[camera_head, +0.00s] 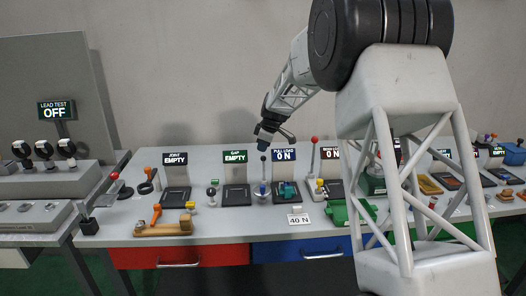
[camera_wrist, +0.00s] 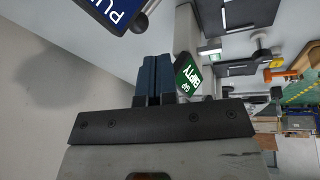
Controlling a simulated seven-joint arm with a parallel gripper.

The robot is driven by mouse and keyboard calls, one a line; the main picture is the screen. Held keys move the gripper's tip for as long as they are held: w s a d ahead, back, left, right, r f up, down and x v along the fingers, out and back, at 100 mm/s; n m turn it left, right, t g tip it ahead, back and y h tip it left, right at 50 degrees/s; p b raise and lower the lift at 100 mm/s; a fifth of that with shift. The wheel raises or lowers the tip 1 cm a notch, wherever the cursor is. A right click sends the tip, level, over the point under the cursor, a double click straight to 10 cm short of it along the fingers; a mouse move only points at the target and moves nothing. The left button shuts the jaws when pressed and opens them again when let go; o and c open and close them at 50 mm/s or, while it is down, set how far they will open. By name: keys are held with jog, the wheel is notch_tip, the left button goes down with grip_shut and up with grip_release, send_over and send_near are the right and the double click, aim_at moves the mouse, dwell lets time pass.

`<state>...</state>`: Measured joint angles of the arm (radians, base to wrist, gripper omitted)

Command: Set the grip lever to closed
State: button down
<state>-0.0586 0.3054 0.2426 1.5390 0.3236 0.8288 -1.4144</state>
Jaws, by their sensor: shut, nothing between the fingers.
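No label reading "grip" is legible. An upright lever with a dark ball knob (camera_head: 263,159) and a bluish base stands between the GAP and PULL LOAD stations. My gripper (camera_head: 263,145) is just above this knob in the head view; contact cannot be told. In the wrist view a dark knob (camera_wrist: 140,23) shows beyond the blue fingertips (camera_wrist: 153,62), beside the PULL LOAD sign. The fingers are together with nothing between them. Another upright lever with a red knob (camera_head: 314,140) stands to the right.
The GAP sign (camera_head: 235,156) reads EMPTY and the PULL LOAD sign (camera_head: 284,154) reads 0 N. A teal block (camera_head: 286,189) sits at the pull station. A wooden piece with an orange handle (camera_head: 163,229) lies at the front left. My arm hides part of the right side.

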jog(key=w+v, duration=0.2)
jog(key=v, duration=0.6)
jog(key=shift+w+r, duration=0.35)
jog(key=shift+r, duration=0.3)
jog(key=shift+d, duration=0.15)
jog(key=shift+s, duration=0.1)
jog(key=s+d+r+m+h, duration=0.1)
jog(key=s+r+m, duration=0.15)
jog(key=s, duration=0.85)
jog(key=s+d+r+m, duration=0.2)
jog(key=s+m, duration=0.1)
jog(key=s, duration=0.8)
jog(key=s+d+r+m+h, duration=0.1)
jog(key=s+r+m, duration=0.1)
jog(key=s, duration=0.9)
jog(key=s+d+f+m, duration=0.1)
jog(key=s+f+m, duration=0.1)
jog(key=s, duration=0.8)
jog(key=s+d+f+m, duration=0.1)
jog(key=s+f+m, duration=0.2)
jog(key=s, duration=0.7)
jog(key=s+d+f+m+h, duration=0.1)
jog(key=s+f, duration=0.3)
jog(key=s, duration=0.6)
jog(key=shift+s+d+m, duration=0.3)
jog(key=shift+d+m, duration=0.05)
jog(key=shift+m, duration=0.3)
